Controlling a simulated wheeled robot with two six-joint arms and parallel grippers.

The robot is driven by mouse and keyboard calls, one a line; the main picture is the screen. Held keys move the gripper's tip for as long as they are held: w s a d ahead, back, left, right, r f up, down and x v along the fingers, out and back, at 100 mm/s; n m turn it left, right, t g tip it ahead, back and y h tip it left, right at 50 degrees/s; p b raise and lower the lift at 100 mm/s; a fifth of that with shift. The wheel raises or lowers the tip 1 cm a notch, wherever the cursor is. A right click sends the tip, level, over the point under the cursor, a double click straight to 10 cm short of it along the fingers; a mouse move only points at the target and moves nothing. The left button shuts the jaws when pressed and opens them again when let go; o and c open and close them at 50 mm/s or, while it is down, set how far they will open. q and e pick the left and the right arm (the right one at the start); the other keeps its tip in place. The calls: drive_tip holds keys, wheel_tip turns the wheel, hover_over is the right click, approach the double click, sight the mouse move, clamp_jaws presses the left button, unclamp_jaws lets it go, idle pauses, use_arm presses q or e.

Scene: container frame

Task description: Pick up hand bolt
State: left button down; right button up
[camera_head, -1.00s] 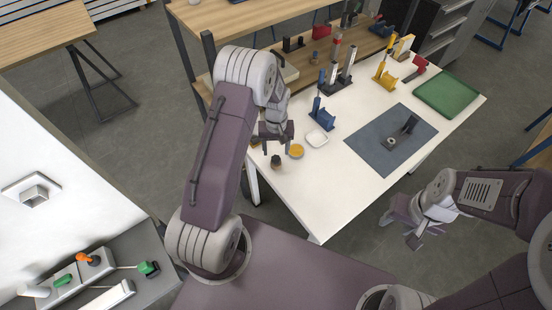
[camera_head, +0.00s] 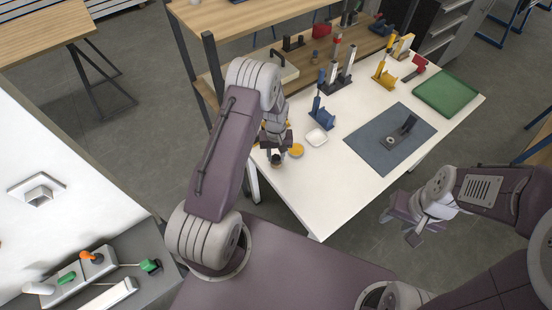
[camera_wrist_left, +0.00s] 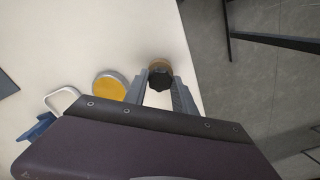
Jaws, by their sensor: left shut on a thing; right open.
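The hand bolt (camera_wrist_left: 160,77) has a dark lobed knob with a brownish rim below it. In the left wrist view it sits between the two fingers of my left gripper (camera_wrist_left: 160,88), which is shut on it. In the head view the hand bolt (camera_head: 276,160) shows just below my left gripper (camera_head: 276,149), at the near left end of the white table. I cannot tell whether it touches the table. My right gripper (camera_head: 408,222) is open and empty, off the table's near right side.
A blue clamp (camera_head: 321,116), a dark grey mat (camera_head: 375,145) and a green tray (camera_head: 449,92) are farther right. The white table (camera_head: 315,190) is clear in front.

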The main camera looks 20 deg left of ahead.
sight(277, 156)
use_arm(q)
drive_tip(key=shift+r, duration=0.1)
drive_tip(key=r, duration=0.2)
drive_tip(key=r+b, duration=0.1)
drive_tip(key=r, duration=0.1)
drive_tip(key=shift+w, duration=0.35)
drive_tip(key=w+r+b, duration=0.2)
drive_tip(key=w+r, duration=0.5)
drive_tip(key=w, duration=0.4)
drive_tip(key=shift+d, duration=0.4)
